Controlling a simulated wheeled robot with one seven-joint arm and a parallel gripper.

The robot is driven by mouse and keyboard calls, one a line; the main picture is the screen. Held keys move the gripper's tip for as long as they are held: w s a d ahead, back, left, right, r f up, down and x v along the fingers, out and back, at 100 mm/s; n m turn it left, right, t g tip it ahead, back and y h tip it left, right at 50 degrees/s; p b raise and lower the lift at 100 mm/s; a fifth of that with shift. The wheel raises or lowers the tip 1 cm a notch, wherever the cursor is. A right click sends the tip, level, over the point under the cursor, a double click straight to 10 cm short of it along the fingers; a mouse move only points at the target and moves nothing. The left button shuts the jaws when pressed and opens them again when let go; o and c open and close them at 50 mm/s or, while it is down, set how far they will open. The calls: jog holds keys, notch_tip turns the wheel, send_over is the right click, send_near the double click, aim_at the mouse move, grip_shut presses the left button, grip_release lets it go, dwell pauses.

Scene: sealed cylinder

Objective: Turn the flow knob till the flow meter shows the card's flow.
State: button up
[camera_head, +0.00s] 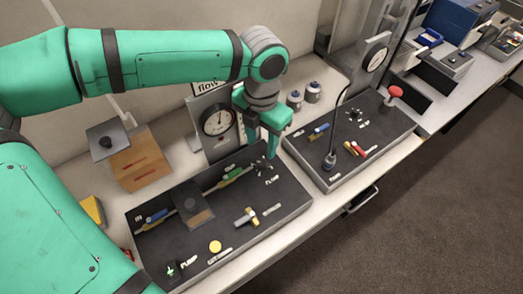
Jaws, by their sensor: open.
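The flow meter (217,122) is a round white dial on an upright grey plate behind the near black panel. Its needle is too small to read surely. A card marked "flow" (208,86) shows above it, partly covered by my arm; its value cannot be read. My gripper (262,154) points down, open, over the back right part of the near panel, to the right of the dial. A small dark knob-like part with pale marks (264,170) is just below the fingers; I cannot tell whether they touch it or surround it.
The near black panel (285,214) bears blue, green and yellow levers, a dark plate and a yellow button. A second panel (385,140) with a red knob stands to the right. A wooden box (140,160) stands at left. Open floor lies at lower right.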

jog(key=shift+r, duration=1.35)
